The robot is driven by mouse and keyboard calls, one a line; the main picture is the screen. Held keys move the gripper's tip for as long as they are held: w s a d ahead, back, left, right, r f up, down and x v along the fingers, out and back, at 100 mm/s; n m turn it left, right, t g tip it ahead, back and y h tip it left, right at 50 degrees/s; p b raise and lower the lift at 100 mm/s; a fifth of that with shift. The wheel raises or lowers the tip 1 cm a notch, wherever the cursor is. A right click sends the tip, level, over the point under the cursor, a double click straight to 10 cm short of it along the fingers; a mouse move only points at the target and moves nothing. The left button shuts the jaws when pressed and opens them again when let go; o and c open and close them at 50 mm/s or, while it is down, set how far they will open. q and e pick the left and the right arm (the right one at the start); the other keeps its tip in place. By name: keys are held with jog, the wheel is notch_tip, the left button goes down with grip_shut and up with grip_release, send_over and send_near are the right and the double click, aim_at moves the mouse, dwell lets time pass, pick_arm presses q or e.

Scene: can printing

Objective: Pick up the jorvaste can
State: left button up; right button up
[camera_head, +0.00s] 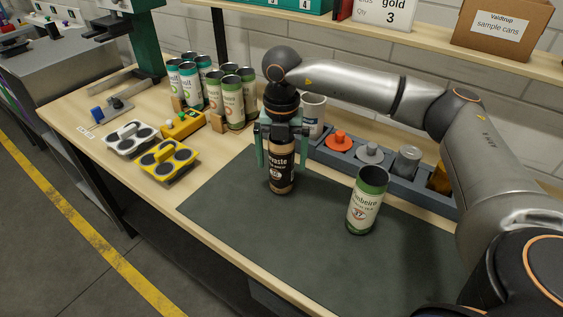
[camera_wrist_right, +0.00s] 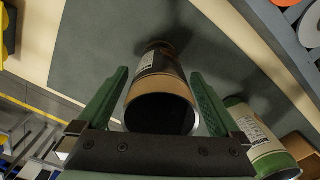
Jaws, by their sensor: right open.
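The jorvaste can (camera_head: 282,166) is dark brown with a tan lower band and stands upright on the dark green mat (camera_head: 235,195). Its label is partly hidden and reads "vaste". My right gripper (camera_head: 279,160) points down over it, with one green finger on each side of the can. In the right wrist view the can (camera_wrist_right: 160,92) sits between the open fingers of the right gripper (camera_wrist_right: 159,75), with a small gap visible beside it. My left gripper is not in view.
A green and cream can (camera_head: 366,205) stands on the mat to the right. A blue-grey rack (camera_head: 400,182) with colored lidded items and a white mug (camera_head: 313,112) are behind. Several cans (camera_head: 233,100) and yellow and white trays (camera_head: 170,163) are at left. The front mat is clear.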

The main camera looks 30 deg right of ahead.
jog(key=shift+c, duration=0.2)
jog(key=c, duration=1.3)
jog(key=shift+o, duration=0.2)
jog(key=shift+r, duration=0.15)
